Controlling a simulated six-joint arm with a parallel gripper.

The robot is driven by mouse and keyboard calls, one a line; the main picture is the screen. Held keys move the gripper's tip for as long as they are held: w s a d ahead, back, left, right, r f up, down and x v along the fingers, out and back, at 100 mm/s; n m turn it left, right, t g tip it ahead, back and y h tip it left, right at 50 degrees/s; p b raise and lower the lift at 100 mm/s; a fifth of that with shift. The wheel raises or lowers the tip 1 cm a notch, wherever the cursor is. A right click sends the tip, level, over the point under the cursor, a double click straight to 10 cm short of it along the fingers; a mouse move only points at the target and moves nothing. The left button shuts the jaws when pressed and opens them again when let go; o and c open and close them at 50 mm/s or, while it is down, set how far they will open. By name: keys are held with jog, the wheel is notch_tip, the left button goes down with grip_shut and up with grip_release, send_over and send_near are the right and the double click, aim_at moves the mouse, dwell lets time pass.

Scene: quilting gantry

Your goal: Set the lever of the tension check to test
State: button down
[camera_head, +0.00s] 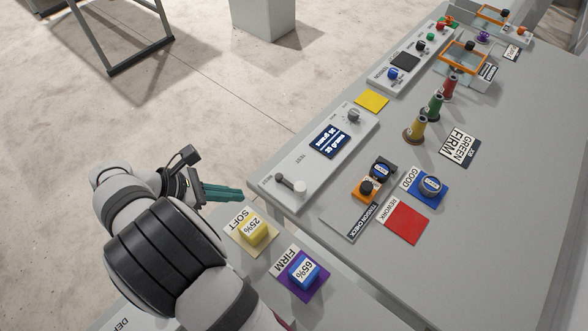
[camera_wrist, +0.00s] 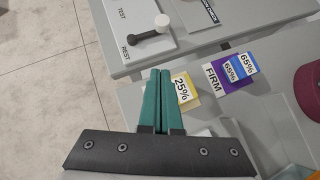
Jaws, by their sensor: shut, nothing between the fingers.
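The lever (camera_head: 289,183) is a short dark arm with a dark ball end and a white round end, on a light grey panel (camera_head: 262,204). It also shows in the wrist view (camera_wrist: 147,32). There its dark end lies toward the REST label (camera_wrist: 127,53), and the TEST label (camera_wrist: 123,13) is farther off. My gripper (camera_head: 238,195) has teal fingers shut together and empty, left of the panel's near corner in the head view. In the wrist view the fingertips (camera_wrist: 159,72) are apart from the lever, below it in the picture.
A yellow 25% block (camera_head: 253,229) and a blue 65% block (camera_head: 303,269) sit on the lower ledge near my gripper. A screen (camera_head: 329,141) and a knob (camera_head: 353,115) share the lever's panel. The TENSION CHECK strip (camera_head: 363,221) lies on the table to the right.

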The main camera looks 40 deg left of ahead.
send_near(295, 193)
jog(key=x, duration=0.5)
jog(key=shift+s+a+f, duration=0.1)
jog(key=shift+a+f, duration=0.05)
jog(key=shift+f, duration=0.35)
jog(key=shift+w, duration=0.4)
